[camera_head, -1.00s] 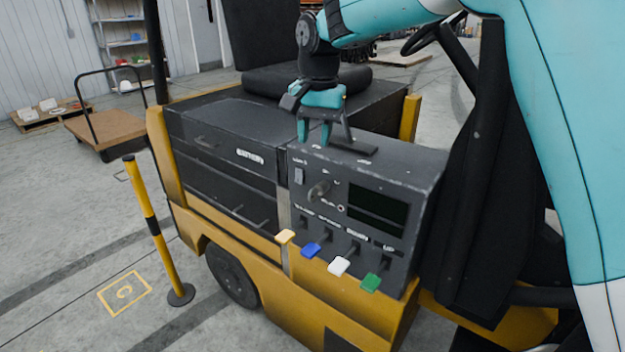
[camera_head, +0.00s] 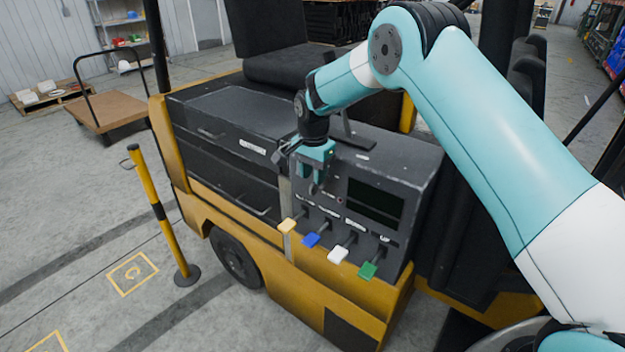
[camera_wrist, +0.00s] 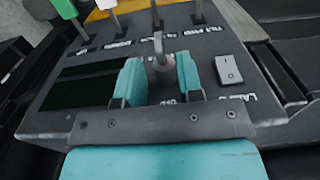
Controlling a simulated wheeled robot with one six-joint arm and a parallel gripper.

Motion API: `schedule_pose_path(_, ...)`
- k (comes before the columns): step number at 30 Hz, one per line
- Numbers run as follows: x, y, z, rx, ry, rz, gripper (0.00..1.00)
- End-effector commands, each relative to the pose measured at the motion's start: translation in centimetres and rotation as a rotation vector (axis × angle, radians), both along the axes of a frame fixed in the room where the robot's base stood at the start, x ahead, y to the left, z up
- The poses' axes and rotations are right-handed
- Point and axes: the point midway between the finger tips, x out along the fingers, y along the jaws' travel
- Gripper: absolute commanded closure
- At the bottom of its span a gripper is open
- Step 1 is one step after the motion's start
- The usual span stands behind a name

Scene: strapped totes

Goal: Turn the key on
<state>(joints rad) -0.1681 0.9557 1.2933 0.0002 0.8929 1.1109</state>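The grey key (camera_wrist: 159,62) stands in its round switch on the dark control panel (camera_wrist: 90,125), seen in the wrist view. My gripper (camera_wrist: 158,78) is open, with one teal finger on each side of the key. A gap shows between the left finger and the key; whether the right finger touches it I cannot tell. In the head view my gripper (camera_head: 314,178) is at the upper left of the panel front (camera_head: 412,185) and mostly hides the key.
Below the key are levers with yellow (camera_head: 287,226), blue (camera_head: 311,240), white (camera_head: 338,256) and green (camera_head: 367,270) knobs. A dark display (camera_head: 375,203) is to the right. A yellow post (camera_head: 158,212) stands at left.

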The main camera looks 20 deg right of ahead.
Motion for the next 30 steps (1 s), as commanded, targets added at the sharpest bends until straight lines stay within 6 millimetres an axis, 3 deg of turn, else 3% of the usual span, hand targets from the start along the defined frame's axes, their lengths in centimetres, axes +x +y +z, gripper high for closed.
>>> schedule_pose_path(7,0.0,0.0,-3.4,0.0,0.001,0.0,0.66)
schedule_pose_path(19,0.0,0.0,-4.2,0.0,0.0,0.0,0.66)
schedule_pose_path(24,0.0,0.0,-4.2,0.0,0.0,0.0,1.0)
schedule_pose_path(30,-0.1,0.1,-4.2,0.003,-0.002,0.001,1.0)
